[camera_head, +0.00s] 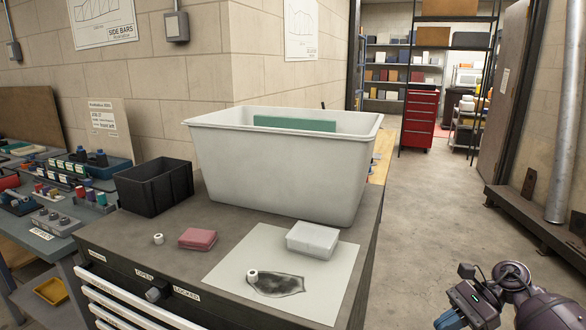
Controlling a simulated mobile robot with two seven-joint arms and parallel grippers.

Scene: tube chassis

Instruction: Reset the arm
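My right arm shows at the bottom right, over the open floor and to the right of the cabinet. My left arm and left gripper are not in view.
A white tub (280,165) and black bin (154,187) stand on the cabinet top (180,222). A red box (197,238) and white box (312,240) lie in front. A cluttered bench (45,247) is left. The floor (425,215) right of the cabinet is clear.

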